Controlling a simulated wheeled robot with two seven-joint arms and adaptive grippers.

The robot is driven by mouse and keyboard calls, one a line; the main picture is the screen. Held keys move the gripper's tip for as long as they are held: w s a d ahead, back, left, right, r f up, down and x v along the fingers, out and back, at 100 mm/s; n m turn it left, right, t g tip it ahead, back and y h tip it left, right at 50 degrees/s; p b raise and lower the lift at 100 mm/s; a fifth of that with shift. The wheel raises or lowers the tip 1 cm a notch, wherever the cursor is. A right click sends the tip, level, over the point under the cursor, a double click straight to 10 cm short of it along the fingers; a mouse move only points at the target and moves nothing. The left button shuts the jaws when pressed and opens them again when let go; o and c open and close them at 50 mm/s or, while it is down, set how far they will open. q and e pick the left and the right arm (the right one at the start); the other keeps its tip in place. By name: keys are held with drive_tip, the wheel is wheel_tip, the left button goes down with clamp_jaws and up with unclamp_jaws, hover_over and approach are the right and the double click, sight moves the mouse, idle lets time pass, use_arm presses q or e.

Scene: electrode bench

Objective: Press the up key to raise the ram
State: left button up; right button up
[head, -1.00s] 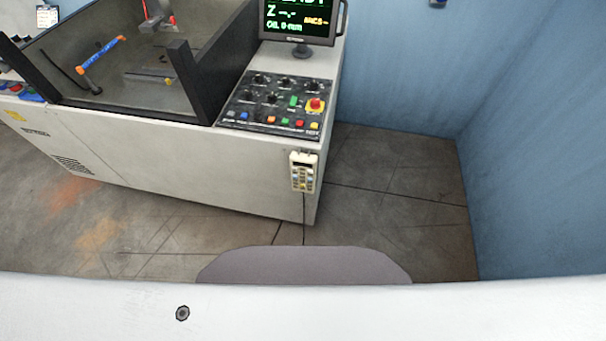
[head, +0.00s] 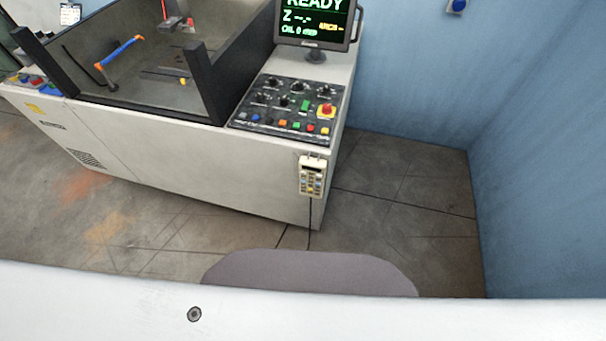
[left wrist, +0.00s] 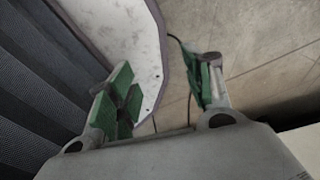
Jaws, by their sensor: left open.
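The hand pendant (head: 312,177) with its small keys hangs on the front of the machine, near its right corner, with a cable running down. Its key labels are too small to read. The control panel (head: 272,116) with knobs and coloured buttons is on the machine's top. Part of the ram (head: 178,22) shows over the tank at the top edge. My left gripper (left wrist: 163,86) is open and empty in the left wrist view, with green finger pads, over the floor. Neither gripper shows in the head view.
A monitor (head: 313,22) reading READY stands behind the panel. The open tank (head: 215,85) holds an orange-and-blue bar (head: 120,52). A blue wall (head: 420,90) closes the right side. The floor (head: 400,220) in front of the machine is clear.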

use_arm(q)
clamp_jaws()
idle(0.3)
drive_tip(key=shift+s+a, duration=0.1)
idle(1.1)
